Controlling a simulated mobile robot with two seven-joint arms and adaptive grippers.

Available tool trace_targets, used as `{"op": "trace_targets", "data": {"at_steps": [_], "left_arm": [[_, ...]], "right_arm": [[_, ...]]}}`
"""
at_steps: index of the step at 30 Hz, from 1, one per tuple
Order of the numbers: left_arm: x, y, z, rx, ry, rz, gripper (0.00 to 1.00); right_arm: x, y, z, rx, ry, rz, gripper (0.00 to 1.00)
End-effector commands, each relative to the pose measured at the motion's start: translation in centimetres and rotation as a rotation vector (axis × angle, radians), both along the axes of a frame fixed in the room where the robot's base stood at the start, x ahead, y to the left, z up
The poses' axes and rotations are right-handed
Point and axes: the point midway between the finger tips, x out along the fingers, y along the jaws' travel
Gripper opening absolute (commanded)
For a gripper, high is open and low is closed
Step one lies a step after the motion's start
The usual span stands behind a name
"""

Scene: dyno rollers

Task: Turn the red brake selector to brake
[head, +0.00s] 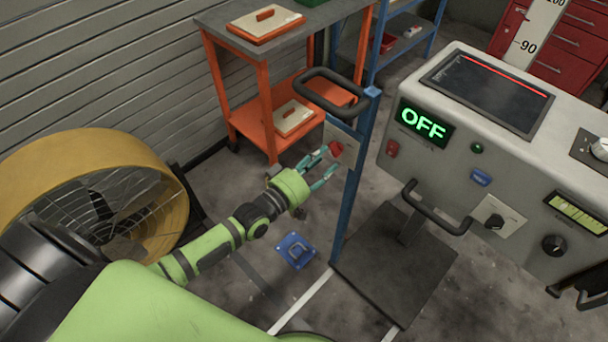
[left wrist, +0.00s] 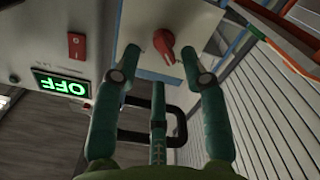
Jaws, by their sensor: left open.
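The red brake selector (head: 336,149) is a knob on a light plate fixed to a blue post (head: 362,150). My left gripper (head: 329,161) is open and empty, with its teal fingers reaching toward the selector. In the left wrist view the red knob (left wrist: 165,43) sits just beyond and between the spread fingertips (left wrist: 160,60). It looks slightly tilted there. I cannot tell whether a finger touches it. Any markings on its plate are too small to read.
A grey console (head: 460,180) with a lit green OFF display (head: 422,122) stands right of the post. A black handle loop (head: 330,92) projects above the selector. A yellow fan (head: 100,190) is at left, and an orange-framed cart (head: 262,95) stands behind.

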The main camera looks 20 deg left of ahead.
Motion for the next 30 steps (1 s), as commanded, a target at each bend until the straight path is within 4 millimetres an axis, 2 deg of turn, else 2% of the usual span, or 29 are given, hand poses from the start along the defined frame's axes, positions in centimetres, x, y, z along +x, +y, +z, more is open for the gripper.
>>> {"op": "trace_targets", "data": {"at_steps": [1,6,12,30], "left_arm": [[-1.3,0.4,-0.1,0.001,0.003,-0.001,0.44],[-4.6,1.5,-0.1,0.0,0.004,-0.002,0.44],[-6.9,2.3,0.0,-0.002,0.001,-0.002,0.44],[-7.4,2.5,0.1,-0.002,0.0,-0.002,0.44]], "right_arm": [[0.0,0.0,0.0,0.0,0.0,0.0,0.4],[0.0,0.1,0.0,0.001,0.0,0.0,0.4],[0.0,0.1,0.0,0.001,0.0,0.0,0.4],[0.0,0.1,0.0,0.001,0.001,0.0,0.4]]}}
